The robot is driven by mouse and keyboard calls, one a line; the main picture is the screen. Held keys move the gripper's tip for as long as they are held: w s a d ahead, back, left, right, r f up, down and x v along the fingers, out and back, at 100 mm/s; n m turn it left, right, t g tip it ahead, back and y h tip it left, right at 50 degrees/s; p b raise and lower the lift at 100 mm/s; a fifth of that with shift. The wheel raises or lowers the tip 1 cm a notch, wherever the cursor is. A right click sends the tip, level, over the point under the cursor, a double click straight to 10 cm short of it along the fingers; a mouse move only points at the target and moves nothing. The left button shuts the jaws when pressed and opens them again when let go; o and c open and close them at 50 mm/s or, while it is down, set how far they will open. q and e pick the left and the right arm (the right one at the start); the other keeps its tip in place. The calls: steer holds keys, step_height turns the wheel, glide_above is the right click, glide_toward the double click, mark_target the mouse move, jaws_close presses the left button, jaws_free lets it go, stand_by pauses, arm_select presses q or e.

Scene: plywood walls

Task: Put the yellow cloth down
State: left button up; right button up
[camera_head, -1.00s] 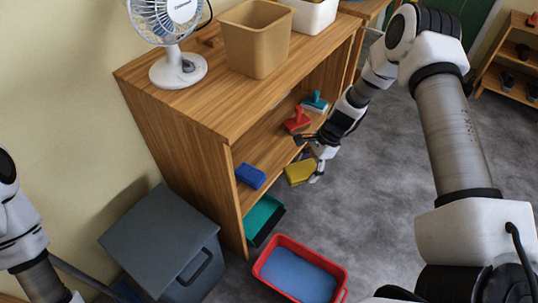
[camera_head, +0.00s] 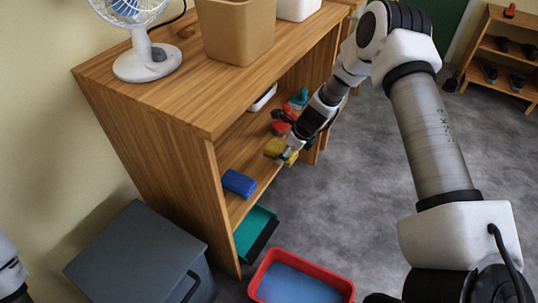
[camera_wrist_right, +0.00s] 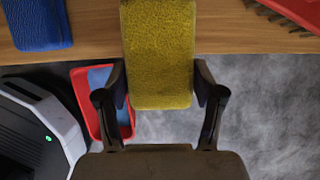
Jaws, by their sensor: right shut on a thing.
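The yellow cloth (camera_head: 275,147) is at the front edge of the cabinet's middle shelf (camera_head: 232,205). My right gripper (camera_head: 289,157) is shut on it. In the right wrist view the cloth (camera_wrist_right: 160,50) lies between the two fingers (camera_wrist_right: 160,95). Its far part is over the wooden shelf (camera_wrist_right: 90,45) and its near part sticks out past the shelf's front edge. I cannot tell whether it touches the board. My left gripper is out of view; only a bit of my left arm shows at the left edge.
A blue cloth (camera_head: 239,183) lies left of the yellow one on the shelf, with bare wood between. A red brush (camera_head: 281,125) is farther along the shelf. A red tub (camera_head: 268,262) and a teal dustpan (camera_head: 255,228) are below. A grey bin (camera_head: 135,255) stands at left.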

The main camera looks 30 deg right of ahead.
mark_target(270, 144)
steer(key=w+a, duration=0.2)
steer(key=w, duration=0.1)
steer(key=w+a, duration=0.1)
steer(key=w, duration=0.1)
steer(key=shift+f, duration=0.1)
steer(key=shift+w+a+f, duration=0.1)
steer(key=shift+w+a, duration=0.05)
steer(key=shift+w, duration=0.1)
step_height(270, 144, down, 4)
steer(key=b, duration=0.2)
steer(key=shift+r+b, duration=0.25)
steer(key=shift+b, duration=0.15)
steer(key=shift+r, duration=0.15)
steer(key=o, duration=1.1)
